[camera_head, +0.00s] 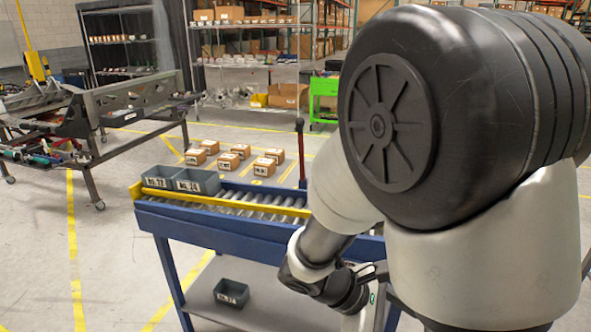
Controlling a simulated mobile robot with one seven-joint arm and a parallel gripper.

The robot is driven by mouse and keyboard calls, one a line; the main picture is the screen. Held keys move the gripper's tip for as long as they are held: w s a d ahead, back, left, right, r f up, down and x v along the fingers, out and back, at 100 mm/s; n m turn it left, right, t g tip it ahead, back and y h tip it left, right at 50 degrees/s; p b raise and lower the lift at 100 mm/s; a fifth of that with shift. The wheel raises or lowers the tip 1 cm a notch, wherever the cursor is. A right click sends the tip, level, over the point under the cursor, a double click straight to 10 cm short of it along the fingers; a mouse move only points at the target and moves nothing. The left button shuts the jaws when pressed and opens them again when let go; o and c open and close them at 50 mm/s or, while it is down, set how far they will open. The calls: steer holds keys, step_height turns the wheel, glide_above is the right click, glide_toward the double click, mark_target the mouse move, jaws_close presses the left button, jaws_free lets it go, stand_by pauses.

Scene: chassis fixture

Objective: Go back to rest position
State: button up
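My arm fills the right side of the head view, with a large black and white joint close to the camera. It bends down to a dark and white wrist (330,285) in front of the blue roller cart. The end of the arm around my gripper (368,275) is small and partly hidden behind my arm links. I cannot make out its fingers or whether it holds anything.
A blue roller cart (215,232) stands close in front. A chassis fixture (85,125) stands left; floor between is clear.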

steer(key=s+a+r+m+t+y+p, duration=0.1)
steer(key=a+r+m+t+y+p, duration=0.1)
steer(key=r, duration=0.7)
steer(key=s+a+r+m+t+y+p, duration=0.2)
steer(key=r+m+y+p, duration=0.2)
steer(key=r, duration=0.6)
steer(key=s+a+r+m+t+y+p, duration=0.1)
steer(key=a+r+m+t+y+p, duration=0.1)
steer(key=r+m+y+p, duration=0.2)
step_height(320, 180, up, 6)
steer(key=m+p, duration=0.3)
steer(key=shift+s+a+f, duration=0.25)
steer(key=shift+s+a, duration=0.1)
steer(key=shift+s, duration=0.05)
